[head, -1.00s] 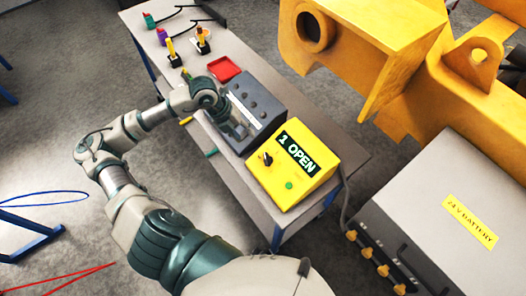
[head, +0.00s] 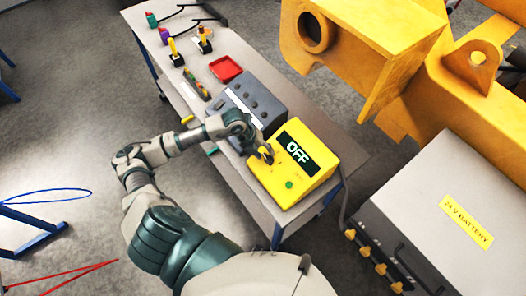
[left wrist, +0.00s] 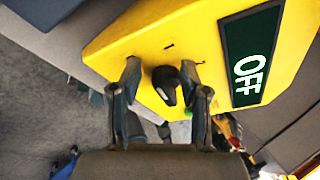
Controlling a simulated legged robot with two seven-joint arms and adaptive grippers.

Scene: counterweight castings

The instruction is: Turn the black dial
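The black dial (left wrist: 166,84) sits on the sloped face of the yellow box (head: 264,181), which also fills the upper part of the left wrist view (left wrist: 150,40). The box's display (head: 297,153) reads OFF. My left gripper (head: 265,154) is at the dial, and in the head view it mostly hides the dial. In the left wrist view the two fingers of my left gripper (left wrist: 160,70) stand apart, one on each side of the dial, with a visible gap to it on both sides. A green button (head: 289,184) is on the box's lower face. My right gripper is not in view.
A red tray (head: 225,68) and several small levers lie farther back. A yellow casting (head: 420,100) and a grey 24 V battery case (head: 445,195) are at the right.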

